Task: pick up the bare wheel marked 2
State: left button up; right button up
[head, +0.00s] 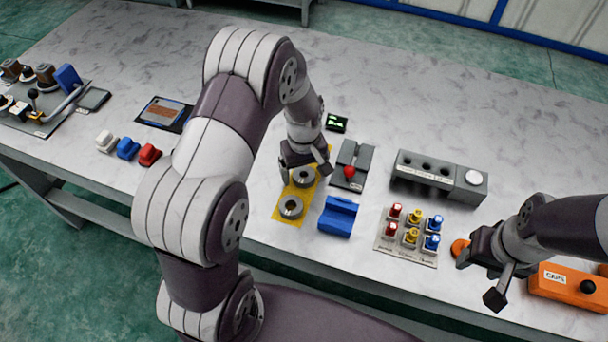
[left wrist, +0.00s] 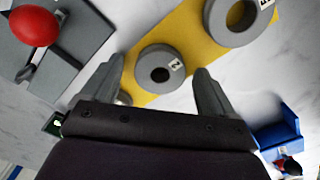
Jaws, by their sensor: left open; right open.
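The bare grey wheel marked 2 (left wrist: 154,75) lies flat on a yellow mat (left wrist: 188,45), its label facing up in the left wrist view. In the head view this wheel (head: 304,178) is the far one on the mat, partly covered by my gripper. My left gripper (head: 306,172) is open above it. In the left wrist view its fingers (left wrist: 160,88) stand apart on either side of the wheel, with nothing held. A second grey wheel (head: 291,207) lies on the near part of the mat; its label is cut off in the wrist view. My right gripper (head: 482,278) is open and empty at the right.
A grey fixture with a red ball (head: 348,172) and a blue holder (head: 339,216) stand close right of the mat. Further right are a grey block with holes (head: 425,173), a plate of coloured parts (head: 408,252) and an orange caps box (head: 567,287). The table's back is mostly clear.

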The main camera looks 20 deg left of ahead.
pick_arm(q)
jog(key=c, duration=1.4)
jog(key=shift+r, duration=0.1)
